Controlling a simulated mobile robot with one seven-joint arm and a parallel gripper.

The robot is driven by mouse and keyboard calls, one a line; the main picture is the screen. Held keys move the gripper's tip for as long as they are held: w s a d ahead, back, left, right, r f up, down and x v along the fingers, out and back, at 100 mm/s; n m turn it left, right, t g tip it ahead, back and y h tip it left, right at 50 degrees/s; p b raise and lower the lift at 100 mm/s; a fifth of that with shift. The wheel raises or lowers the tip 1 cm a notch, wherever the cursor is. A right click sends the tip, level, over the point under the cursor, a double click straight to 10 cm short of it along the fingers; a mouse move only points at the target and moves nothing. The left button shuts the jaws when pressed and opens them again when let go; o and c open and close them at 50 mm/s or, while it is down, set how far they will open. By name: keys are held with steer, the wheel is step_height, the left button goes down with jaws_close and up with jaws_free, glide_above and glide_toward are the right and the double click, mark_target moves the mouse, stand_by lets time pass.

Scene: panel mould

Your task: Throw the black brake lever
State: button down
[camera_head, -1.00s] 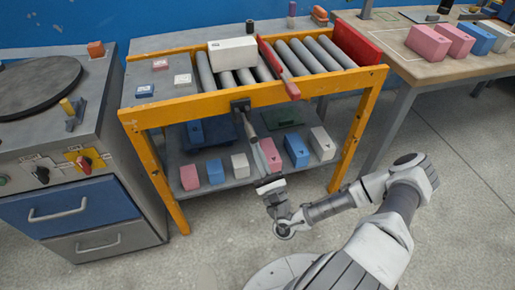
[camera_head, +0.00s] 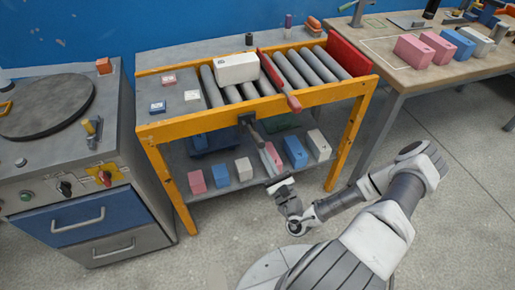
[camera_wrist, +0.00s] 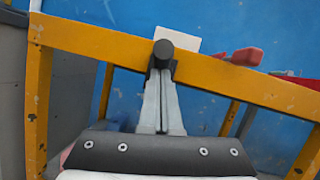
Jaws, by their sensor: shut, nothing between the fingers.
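The black brake lever (camera_head: 248,121) is mounted on the front orange rail of the roller stand. In the wrist view its round black end (camera_wrist: 164,48) faces the camera, seen almost end-on. My gripper (camera_wrist: 160,76) is shut and empty, its two grey fingers together. The fingertips are just below the black end in the wrist view; whether they touch it I cannot tell. In the head view my gripper reaches up toward the lever from the front, and the fingers partly blend with the blocks behind.
The roller stand (camera_head: 300,97) carries a white block (camera_head: 236,68) and a red bar (camera_head: 282,84). Several coloured blocks sit on its lower shelf. A drawer cabinet (camera_head: 75,175) stands left, a workbench (camera_head: 400,72) right. The floor in front is open.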

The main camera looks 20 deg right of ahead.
step_height(320, 180, up, 2)
steer(key=p, duration=0.3)
steer(key=shift+r, duration=0.15)
steer(key=p, duration=0.1)
steer(key=g+p, duration=0.1)
steer(key=p, duration=0.1)
steer(key=shift+w+d+r+h, duration=0.1)
steer(key=shift+w+r+h, duration=0.05)
steer(key=shift+r+h, duration=0.15)
steer(key=shift+f, duration=0.15)
